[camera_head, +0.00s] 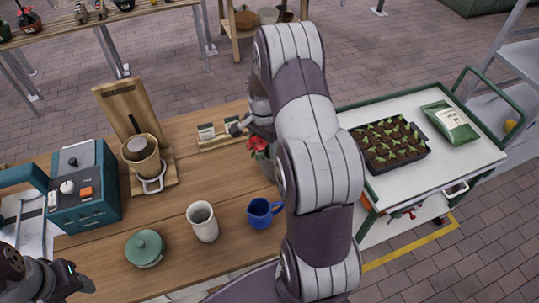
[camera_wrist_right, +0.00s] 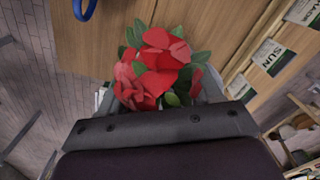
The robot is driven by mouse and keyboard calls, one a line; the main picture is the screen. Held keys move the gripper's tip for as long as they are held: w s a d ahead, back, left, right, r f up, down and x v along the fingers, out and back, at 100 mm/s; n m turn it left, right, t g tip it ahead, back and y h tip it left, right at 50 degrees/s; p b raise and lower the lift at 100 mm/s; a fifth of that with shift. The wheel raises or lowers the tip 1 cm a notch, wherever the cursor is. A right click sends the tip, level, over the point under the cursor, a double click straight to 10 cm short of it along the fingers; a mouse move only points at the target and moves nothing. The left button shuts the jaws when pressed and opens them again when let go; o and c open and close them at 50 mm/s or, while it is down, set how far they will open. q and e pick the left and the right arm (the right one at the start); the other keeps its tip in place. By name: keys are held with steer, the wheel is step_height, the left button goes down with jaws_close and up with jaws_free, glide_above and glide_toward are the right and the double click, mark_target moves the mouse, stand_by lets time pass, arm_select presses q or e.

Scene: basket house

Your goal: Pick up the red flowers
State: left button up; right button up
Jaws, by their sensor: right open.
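The red flowers (camera_head: 257,144) with green leaves stand in a pot on the wooden table, partly hidden behind my right arm. In the right wrist view the red flowers (camera_wrist_right: 158,68) fill the space just ahead of the palm. My right gripper (camera_head: 250,126) is open beside the flowers at their upper side. In the wrist view its grey fingers show at both sides of the blooms, partly covered by petals and leaves. My left gripper (camera_head: 62,281) is at the lower left, away from the flowers; its jaw opening is unclear.
A blue mug (camera_head: 263,214), a white cup (camera_head: 202,222) and a green lidded jar (camera_head: 145,248) stand on the table. A teal coffee machine (camera_head: 84,190) is at left. A white cart (camera_head: 463,166) with a seedling tray (camera_head: 390,145) stands to the right.

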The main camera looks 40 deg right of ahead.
steer(key=shift+d+f, duration=0.25)
steer(key=shift+f, duration=0.35)
steer(key=shift+a, duration=0.15)
steer(key=shift+w+a, duration=0.1)
steer(key=shift+a, duration=0.05)
steer(key=c, duration=0.3)
steer(key=shift+r, duration=0.1)
jaws_close()
